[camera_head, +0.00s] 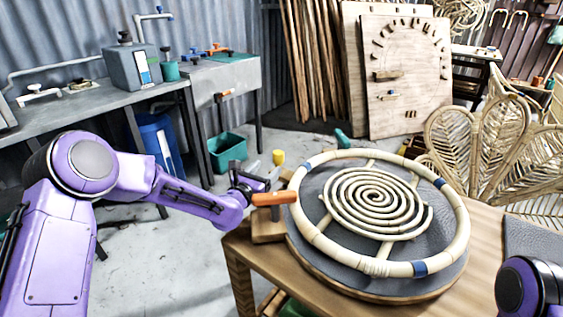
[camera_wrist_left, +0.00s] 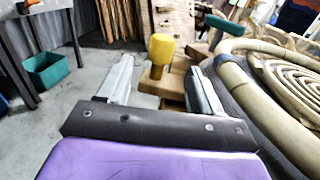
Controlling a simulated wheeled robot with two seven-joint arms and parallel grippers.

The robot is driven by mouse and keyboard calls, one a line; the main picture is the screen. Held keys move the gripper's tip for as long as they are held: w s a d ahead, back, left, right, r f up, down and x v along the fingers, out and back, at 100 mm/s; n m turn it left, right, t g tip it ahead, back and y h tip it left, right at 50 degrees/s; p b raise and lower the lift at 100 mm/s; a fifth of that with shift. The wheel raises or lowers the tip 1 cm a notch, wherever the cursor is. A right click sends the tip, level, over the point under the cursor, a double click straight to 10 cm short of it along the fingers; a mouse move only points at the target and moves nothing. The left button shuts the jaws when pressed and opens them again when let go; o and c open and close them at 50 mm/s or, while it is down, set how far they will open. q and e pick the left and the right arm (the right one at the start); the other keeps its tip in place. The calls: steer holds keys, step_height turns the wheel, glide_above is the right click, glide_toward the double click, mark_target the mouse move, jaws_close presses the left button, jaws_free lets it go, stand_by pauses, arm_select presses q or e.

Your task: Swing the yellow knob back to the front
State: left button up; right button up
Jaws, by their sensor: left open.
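The yellow knob (camera_head: 278,157) stands at the left of the round work disc in the head view, just past my left gripper (camera_head: 262,181). In the left wrist view the yellow knob (camera_wrist_left: 162,48) is upright on a wooden piece (camera_wrist_left: 165,82). There my left gripper (camera_wrist_left: 160,70) is open, its two fingers apart on either side of the view of the knob. The knob appears ahead of the fingertips; I cannot tell the exact gap. Only a purple part of my right arm shows at the lower right of the head view; its gripper is out of view.
A rattan ring with a spiral (camera_head: 378,203) lies on the grey round disc on the wooden table (camera_head: 485,255). An orange handle (camera_head: 274,198) sticks out by my left gripper. A green handle (camera_wrist_left: 222,27) lies beyond the knob. A teal bin (camera_head: 228,150) is on the floor.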

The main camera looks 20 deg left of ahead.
mark_target(281, 154)
arm_select(q)
steer(key=w, duration=0.3)
steer(key=w+d, duration=0.1)
steer(key=w, duration=0.2)
steer(key=w+d, duration=0.1)
steer(key=w, duration=0.3)
steer(key=shift+r, duration=0.1)
steer(key=shift+c, duration=0.3)
